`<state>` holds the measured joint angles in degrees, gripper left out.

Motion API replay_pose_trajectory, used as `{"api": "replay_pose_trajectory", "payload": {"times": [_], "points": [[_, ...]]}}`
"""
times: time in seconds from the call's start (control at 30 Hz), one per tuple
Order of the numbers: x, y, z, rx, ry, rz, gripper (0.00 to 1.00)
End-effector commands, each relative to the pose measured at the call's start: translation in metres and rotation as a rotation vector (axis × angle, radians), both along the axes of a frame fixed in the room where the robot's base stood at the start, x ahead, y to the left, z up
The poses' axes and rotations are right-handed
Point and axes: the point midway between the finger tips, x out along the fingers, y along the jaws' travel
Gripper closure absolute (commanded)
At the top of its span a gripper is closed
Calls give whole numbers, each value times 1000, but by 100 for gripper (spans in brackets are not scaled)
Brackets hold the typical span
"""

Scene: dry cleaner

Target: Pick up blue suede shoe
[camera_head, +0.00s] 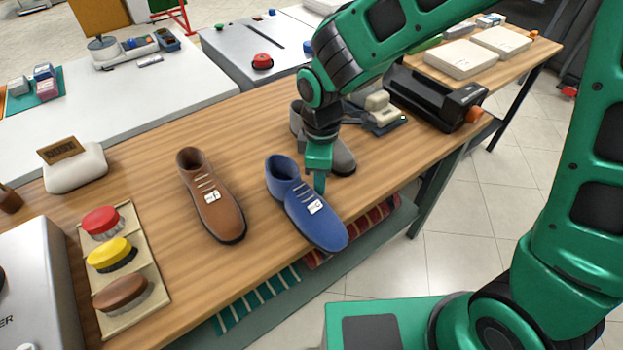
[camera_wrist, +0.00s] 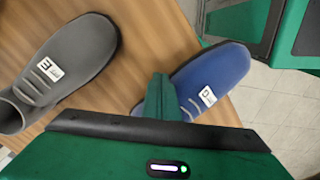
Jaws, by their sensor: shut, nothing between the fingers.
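The blue suede shoe (camera_head: 300,205) stands on the wooden table, toe toward the front edge, with a white tag on its laces. My gripper (camera_head: 319,188) points down right at the shoe's right side, by the laces. In the wrist view the closed fingers (camera_wrist: 160,98) overlap the edge of the blue shoe (camera_wrist: 212,78), whose heel part is hidden behind my gripper. The fingers are shut with nothing held. I cannot tell whether they touch the shoe.
A brown shoe (camera_head: 211,200) stands to the left. A grey shoe (camera_head: 342,157) stands close behind and right of my gripper; it also shows in the wrist view (camera_wrist: 72,62). A brush tray (camera_head: 150,310) is at left. A black machine (camera_head: 432,97) is at the back right.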

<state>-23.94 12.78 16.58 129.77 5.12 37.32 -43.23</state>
Motion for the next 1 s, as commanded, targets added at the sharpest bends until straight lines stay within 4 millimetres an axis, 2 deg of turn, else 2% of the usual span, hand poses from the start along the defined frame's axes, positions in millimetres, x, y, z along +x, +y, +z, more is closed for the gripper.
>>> {"api": "replay_pose_trajectory", "payload": {"times": [0.07,0.1,0.3,0.5,0.6,0.67,0.7,0.87,1.0], "points": [[-2,-15,0,-2,0,0,100],[0,-11,12,2,-5,3,100],[-1,-10,54,2,-4,5,100],[-1,-10,85,1,-2,5,100],[-2,-9,94,0,0,7,100],[-2,-9,97,1,-1,9,88],[-2,-8,99,1,-1,20,86],[-3,8,109,0,-2,199,86],[-7,30,121,0,-2,472,86]]}}
